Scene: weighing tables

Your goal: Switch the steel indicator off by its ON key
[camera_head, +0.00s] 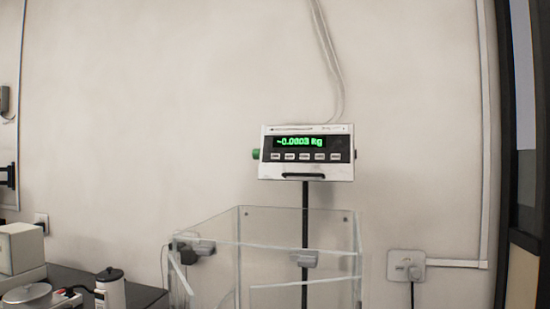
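The steel indicator (270,170) is a light box on a dark upright post, near the middle of the head view. Its display (300,142) is lit green and reads about -0.0003 kg. A row of several small pale keys (305,156) runs below the display. The key labels are too small to read, so I cannot tell which one is ON. A green knob (256,154) sticks out of its left side. Neither of my grippers shows in this view.
A clear-walled enclosure (262,225) stands below and in front of the post. At the lower left, a dark bench (145,293) holds a beige box (20,250) and a small canister (110,290). A wall socket (405,265) is at the lower right. The wall around the indicator is bare apart from cables above.

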